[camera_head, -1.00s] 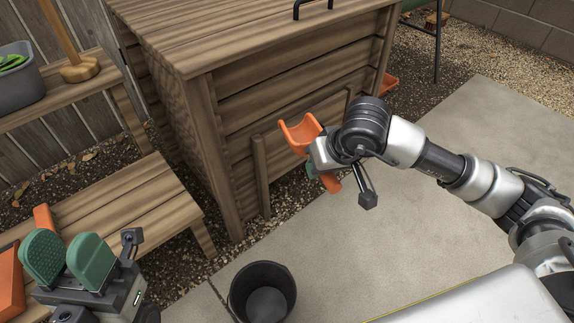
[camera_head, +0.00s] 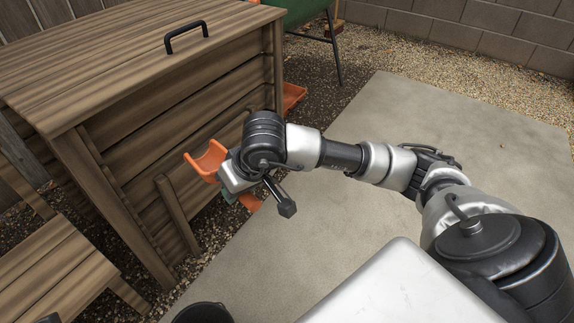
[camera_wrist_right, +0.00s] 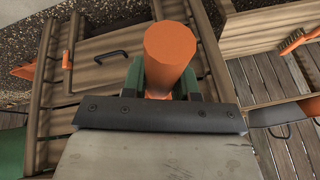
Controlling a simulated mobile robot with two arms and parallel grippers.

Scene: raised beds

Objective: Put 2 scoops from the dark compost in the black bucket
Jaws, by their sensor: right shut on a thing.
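An orange scoop (camera_head: 205,160) is in front of the wooden compost bin (camera_head: 130,130). Its visible hollow shows bare orange. My right gripper (camera_head: 238,192) is shut on its handle. In the right wrist view the round orange handle (camera_wrist_right: 170,55) is between the green finger pads of my right gripper (camera_wrist_right: 163,84). The black bucket (camera_head: 203,314) shows only its upper edge at the bottom of the head view. Its inside is hardly visible. I see no clear dark compost; the bin's lid (camera_head: 110,50) is down. My left gripper's fingers are out of the head view.
A black handle (camera_head: 186,37) stands on the bin lid. A wooden bench (camera_head: 50,270) is at the left. An orange piece (camera_head: 292,97) lies by the bin's far corner, near a green container (camera_head: 300,12) on dark legs. The concrete slab (camera_head: 440,130) at the right is clear.

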